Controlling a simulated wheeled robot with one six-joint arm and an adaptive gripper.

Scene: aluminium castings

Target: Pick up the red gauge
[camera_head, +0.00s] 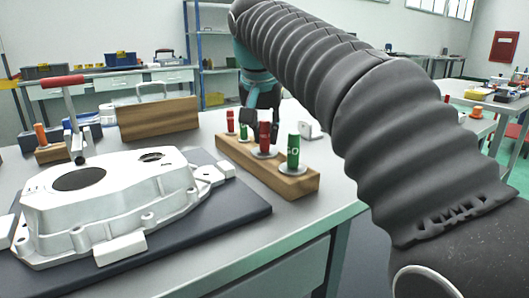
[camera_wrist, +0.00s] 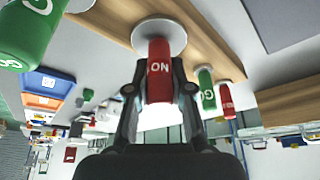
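The red gauge (camera_head: 265,136) stands upright on a pale disc on the wooden block (camera_head: 305,184). In the wrist view the red gauge (camera_wrist: 159,72), with white lettering, sits between my fingers. My gripper (camera_head: 260,122) is at this gauge; in the wrist view its fingers (camera_wrist: 159,80) lie close along both sides and look shut on it. The gauge's base appears to be at its disc, with no clear gap below. A second, smaller-looking red gauge (camera_head: 230,121) stands at the block's far end; it also shows in the wrist view (camera_wrist: 226,100).
A green gauge (camera_head: 293,150) stands close beside the held one, and another green gauge (camera_head: 243,131) is farther back. A white casting (camera_head: 105,205) lies on a dark mat (camera_head: 228,218) to the left. A wooden board (camera_head: 158,118) stands behind.

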